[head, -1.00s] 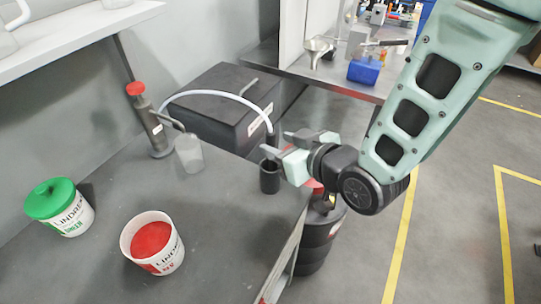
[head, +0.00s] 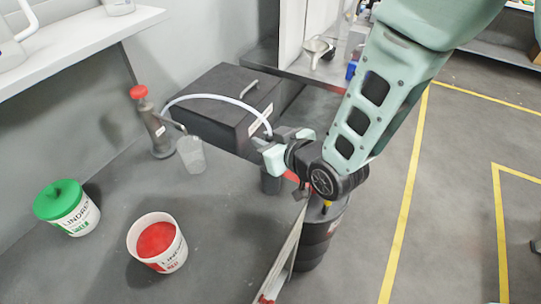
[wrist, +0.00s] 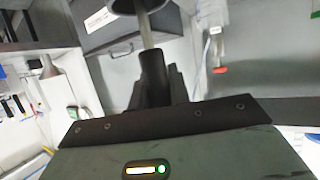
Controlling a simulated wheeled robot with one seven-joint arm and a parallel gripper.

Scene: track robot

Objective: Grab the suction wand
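The suction wand stands upright in a black holder cup (head: 270,183) at the bench's right edge. A white hose (head: 215,97) arcs to its top. In the wrist view, which is upside down, the wand's dark handle (wrist: 153,68) lies between my fingers, and its grey tube (wrist: 145,28) enters the cup (wrist: 112,10). My gripper (head: 272,141) is at the handle, with its fingers apart on either side. Contact with the handle cannot be made out. In the head view, the gripper hides most of the handle.
A black case (head: 226,105) stands behind the wand. A red-topped pump bottle (head: 150,122) and clear cup (head: 191,154) are to the left. A green-lidded tub (head: 68,208) and open red tub (head: 157,243) stand nearer. A dark drum (head: 320,235) is below the bench edge.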

